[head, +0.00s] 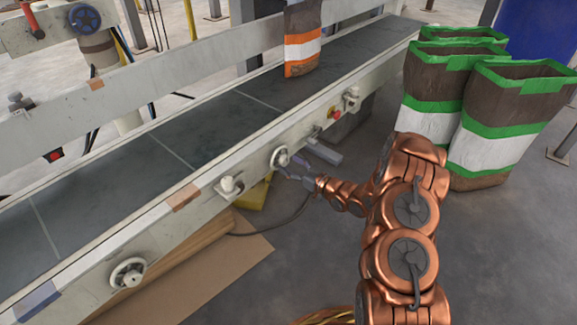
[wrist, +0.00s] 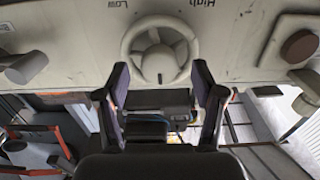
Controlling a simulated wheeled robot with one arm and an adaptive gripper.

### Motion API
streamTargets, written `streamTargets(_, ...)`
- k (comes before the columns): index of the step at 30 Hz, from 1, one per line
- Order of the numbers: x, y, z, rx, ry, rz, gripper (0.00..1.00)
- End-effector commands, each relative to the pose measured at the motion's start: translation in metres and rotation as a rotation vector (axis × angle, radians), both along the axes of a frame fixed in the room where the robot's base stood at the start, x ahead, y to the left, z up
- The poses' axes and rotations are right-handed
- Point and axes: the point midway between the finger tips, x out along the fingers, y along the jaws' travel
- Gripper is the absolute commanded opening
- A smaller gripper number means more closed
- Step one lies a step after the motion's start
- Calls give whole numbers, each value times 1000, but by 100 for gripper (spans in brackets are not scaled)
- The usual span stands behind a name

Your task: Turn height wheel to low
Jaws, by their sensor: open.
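The height wheel is a pale round handwheel with spokes and a hub. It is on the conveyor's side rail, in the wrist view (wrist: 158,62) at top centre and in the head view (head: 280,157) right by my gripper. Upside-down "Low" (wrist: 117,4) and "High" (wrist: 202,3) labels show above it at left and right in the wrist view. My gripper (wrist: 161,78) is open and empty, its dark fingertips at either side of the wheel's lower part. It also shows in the head view (head: 296,168). I cannot tell whether the fingers touch the rim.
Another handwheel (head: 128,273) sits lower left on the rail. Knobs (head: 229,185) and a red button (head: 334,113) flank the height wheel. A bag (head: 302,52) stands on the belt (head: 200,120). Several green-trimmed bags (head: 510,115) stand at right. Cardboard (head: 205,275) lies below.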

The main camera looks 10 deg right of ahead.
Motion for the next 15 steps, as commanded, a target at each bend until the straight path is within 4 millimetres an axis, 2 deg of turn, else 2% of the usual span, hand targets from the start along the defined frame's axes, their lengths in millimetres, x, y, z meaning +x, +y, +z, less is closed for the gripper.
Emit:
streamTargets(6, 11, 8, -1, -2, 0, 0, 68)
streamTargets(15, 13, 9, 0, -1, 1, -1, 68)
